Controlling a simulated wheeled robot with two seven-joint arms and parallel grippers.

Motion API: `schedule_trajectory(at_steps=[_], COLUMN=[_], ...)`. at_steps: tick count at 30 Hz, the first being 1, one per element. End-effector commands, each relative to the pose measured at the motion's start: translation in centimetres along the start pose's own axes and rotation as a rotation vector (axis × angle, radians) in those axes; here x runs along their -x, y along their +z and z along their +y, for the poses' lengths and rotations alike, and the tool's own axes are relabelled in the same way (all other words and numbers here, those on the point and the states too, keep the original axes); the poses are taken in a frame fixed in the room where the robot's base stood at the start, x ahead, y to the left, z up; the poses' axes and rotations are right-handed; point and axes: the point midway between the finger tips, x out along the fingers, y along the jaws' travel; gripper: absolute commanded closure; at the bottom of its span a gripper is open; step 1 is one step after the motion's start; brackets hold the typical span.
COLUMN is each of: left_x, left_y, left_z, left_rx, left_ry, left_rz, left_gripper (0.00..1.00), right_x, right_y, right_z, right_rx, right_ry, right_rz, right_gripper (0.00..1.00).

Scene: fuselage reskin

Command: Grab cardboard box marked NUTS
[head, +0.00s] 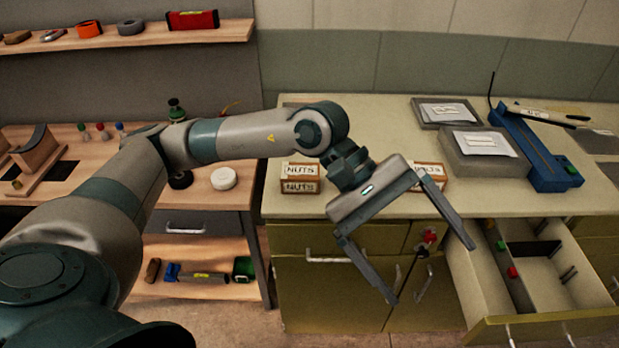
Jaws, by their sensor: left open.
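A small brown cardboard box (300,178) with white labels reading NUTS sits on the pale worktop, left of my left gripper's wrist. A second similar box (431,171) stands further right on the worktop, partly hidden behind my gripper; its label is only partly readable. My left gripper (432,275) is open and empty, its two fingers spread wide and pointing down and right in front of the counter's front edge. It is apart from the NUTS box. My right gripper does not show.
An open drawer (480,275) with dividers juts out at the lower right. Grey cases (478,152) and a blue tool (537,150) lie at the back right of the worktop (400,122). A wooden bench (215,190) with a white round lid stands at the left.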

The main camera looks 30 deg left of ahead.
Motion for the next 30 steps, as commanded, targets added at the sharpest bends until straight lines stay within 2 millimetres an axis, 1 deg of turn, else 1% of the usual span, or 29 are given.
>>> schedule_trajectory(at_steps=[1,2,3,5,6,7,8,9,11,12,15,18,21,30], left_x=[1.6,2.5,4.2,7.0,9.2,10.9,12.6,14.9,18.2,20.2,24.1,26.4,27.3,27.3], left_y=[-2.5,-4.0,-6.0,-8.8,-10.4,-11.6,-12.6,-13.7,-14.9,-15.5,-16.3,-16.6,-16.6,-16.6], left_z=[-0.6,-1.1,-1.6,-2.3,-2.6,-2.8,-3.0,-3.3,-3.6,-3.8,-4.3,-4.5,-4.6,-4.7], left_rx=[-0.071,-0.110,-0.158,-0.216,-0.249,-0.268,-0.284,-0.299,-0.314,-0.318,-0.316,-0.310,-0.307,-0.306], left_ry=[-0.059,-0.098,-0.150,-0.231,-0.283,-0.323,-0.360,-0.409,-0.475,-0.513,-0.589,-0.634,-0.653,-0.655], left_rz=[0.125,0.195,0.292,0.433,0.524,0.589,0.650,0.728,0.830,0.887,0.995,1.055,1.080,1.080], left_gripper=[0.04,0.04,0.04,0.04,0.04,0.04,0.04,0.04,0.04,0.04,0.04,0.04,0.04,0.04], right_x=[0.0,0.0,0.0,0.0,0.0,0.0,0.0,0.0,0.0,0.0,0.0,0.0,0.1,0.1], right_y=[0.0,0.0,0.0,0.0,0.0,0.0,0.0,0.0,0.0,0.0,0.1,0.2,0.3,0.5], right_z=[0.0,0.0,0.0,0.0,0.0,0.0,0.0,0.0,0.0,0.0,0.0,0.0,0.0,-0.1], right_rx=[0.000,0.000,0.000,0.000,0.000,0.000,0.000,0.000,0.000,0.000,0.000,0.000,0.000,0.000], right_ry=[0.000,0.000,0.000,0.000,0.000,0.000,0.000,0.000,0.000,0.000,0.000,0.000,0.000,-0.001], right_rz=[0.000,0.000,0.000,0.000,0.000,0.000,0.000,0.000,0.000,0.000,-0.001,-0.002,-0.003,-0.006], right_gripper=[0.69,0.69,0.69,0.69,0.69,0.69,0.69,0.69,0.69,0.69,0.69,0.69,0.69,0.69])
